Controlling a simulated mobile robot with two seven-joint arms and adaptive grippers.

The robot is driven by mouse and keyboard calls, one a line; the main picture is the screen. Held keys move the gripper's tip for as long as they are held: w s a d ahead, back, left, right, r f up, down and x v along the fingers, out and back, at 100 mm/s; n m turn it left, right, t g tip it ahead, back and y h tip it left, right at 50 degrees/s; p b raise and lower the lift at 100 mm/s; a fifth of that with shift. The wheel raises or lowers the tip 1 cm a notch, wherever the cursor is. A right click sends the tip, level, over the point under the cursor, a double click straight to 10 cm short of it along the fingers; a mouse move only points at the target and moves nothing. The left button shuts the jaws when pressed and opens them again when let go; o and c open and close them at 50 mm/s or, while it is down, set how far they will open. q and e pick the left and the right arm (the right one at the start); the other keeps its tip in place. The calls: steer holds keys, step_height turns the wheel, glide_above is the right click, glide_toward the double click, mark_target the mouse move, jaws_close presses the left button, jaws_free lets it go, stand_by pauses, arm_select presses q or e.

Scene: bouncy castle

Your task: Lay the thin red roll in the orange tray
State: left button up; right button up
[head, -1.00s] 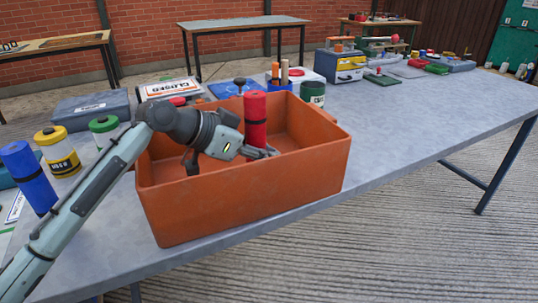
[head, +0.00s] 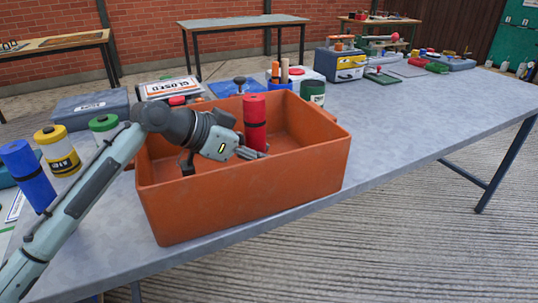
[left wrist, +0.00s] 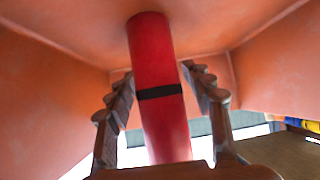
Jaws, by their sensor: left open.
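The thin red roll (head: 254,108) with a black band stands roughly upright inside the orange tray (head: 250,196). Its lower end is hidden behind my gripper and I cannot tell exactly how it rests. My left gripper (head: 256,152) is low in the tray at the roll. In the left wrist view the red roll (left wrist: 160,70) shows between the two spread fingers, with a gap visible on each side. The tray's walls (left wrist: 55,85) surround it there. My right gripper is not in view.
A blue roll (head: 27,175), a yellow jar (head: 58,150) and a green-lidded jar (head: 104,128) stand left of the tray. A dark green can (head: 312,92) and a pot of orange sticks (head: 278,75) are behind it.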

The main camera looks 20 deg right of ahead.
mark_target(255, 142)
arm_select(q)
steer(key=v, duration=0.6)
steer(key=shift+a+r, duration=0.15)
steer(key=shift+a, duration=0.05)
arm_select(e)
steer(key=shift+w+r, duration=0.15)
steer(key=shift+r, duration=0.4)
